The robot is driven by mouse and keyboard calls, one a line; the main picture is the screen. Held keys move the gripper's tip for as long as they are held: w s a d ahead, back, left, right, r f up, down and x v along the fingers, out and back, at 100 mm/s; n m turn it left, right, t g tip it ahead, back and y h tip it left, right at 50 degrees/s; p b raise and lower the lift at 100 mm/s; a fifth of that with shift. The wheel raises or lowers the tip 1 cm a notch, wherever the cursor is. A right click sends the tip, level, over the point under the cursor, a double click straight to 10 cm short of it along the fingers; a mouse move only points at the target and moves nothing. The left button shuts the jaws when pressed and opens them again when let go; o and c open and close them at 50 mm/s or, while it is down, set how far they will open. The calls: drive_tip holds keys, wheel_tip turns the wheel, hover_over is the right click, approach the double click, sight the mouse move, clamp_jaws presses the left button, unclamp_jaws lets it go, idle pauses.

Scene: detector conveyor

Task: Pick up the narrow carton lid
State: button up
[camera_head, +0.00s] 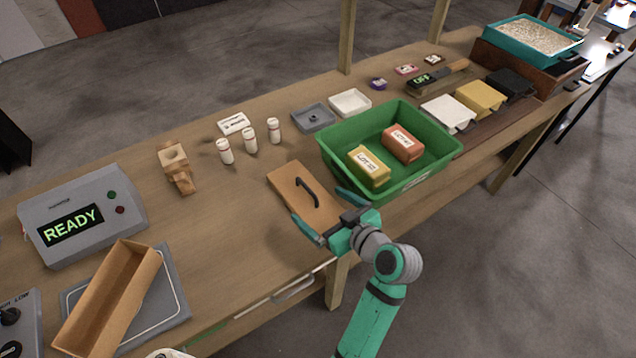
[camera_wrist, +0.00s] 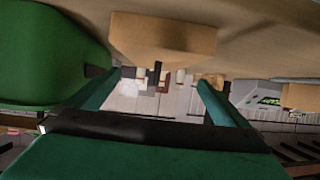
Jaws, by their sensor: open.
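The carton lid is a flat light-brown board (camera_head: 284,179) with a black arched handle (camera_head: 307,190), lying on the bench left of the green tub. In the wrist view the lid (camera_wrist: 165,38) is at the top, with its handle (camera_wrist: 155,72) between the fingers in the picture. My gripper (camera_head: 315,203) is open and empty at the lid's near edge, its teal fingers spread on either side. It also shows in the wrist view (camera_wrist: 160,82). I cannot tell the exact gap to the handle. A long narrow open carton (camera_head: 128,268) stands on a grey platform at the lower left.
The green tub (camera_head: 440,135) with two labelled packs is close to my gripper's right; it also shows in the wrist view (camera_wrist: 45,55). Several white bottles (camera_head: 250,140) stand behind the lid. The READY unit (camera_head: 120,185) is at left.

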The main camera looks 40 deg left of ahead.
sight(301, 189)
drive_tip(key=shift+w+a+f, duration=0.15)
drive_tip(key=shift+w+a, duration=0.05)
drive_tip(key=shift+w, duration=0.1)
drive_tip(key=x, duration=1)
drive_tip(key=shift+w+a+f, duration=0.1)
drive_tip(key=shift+a, duration=0.05)
drive_tip(key=c, duration=1)
